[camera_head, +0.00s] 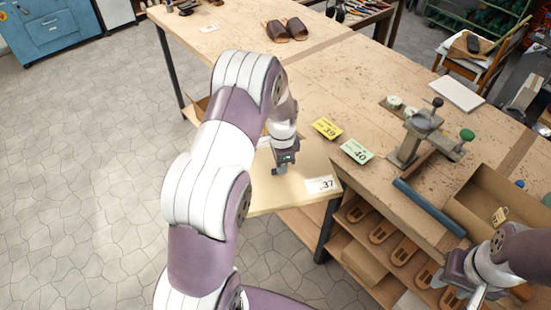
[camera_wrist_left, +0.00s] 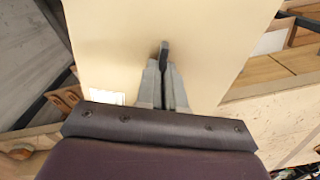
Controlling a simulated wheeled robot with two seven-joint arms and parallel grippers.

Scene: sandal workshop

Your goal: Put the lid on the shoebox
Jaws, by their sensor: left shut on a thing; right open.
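The lid (camera_head: 263,192) is a flat tan panel with a white label reading 37, at the left edge of the workbench. My left gripper (camera_head: 281,170) points down onto it. In the left wrist view, the left gripper (camera_wrist_left: 165,62) has its fingers closed together around a small dark piece on the lid (camera_wrist_left: 205,35); my arm hides part of the lid. The shoebox (camera_head: 470,207) is an open brown cardboard box with a small yellowish tag, at the right on the bench. My right gripper (camera_head: 465,294) is open near the box's front side, partly cut off by the bottom edge.
Yellow card 39 (camera_head: 326,128) and green card 40 (camera_head: 357,151) lie on the workbench (camera_head: 330,85). Brown sandals (camera_head: 287,29) lie at the back. Shelves below hold several soles (camera_head: 380,237).

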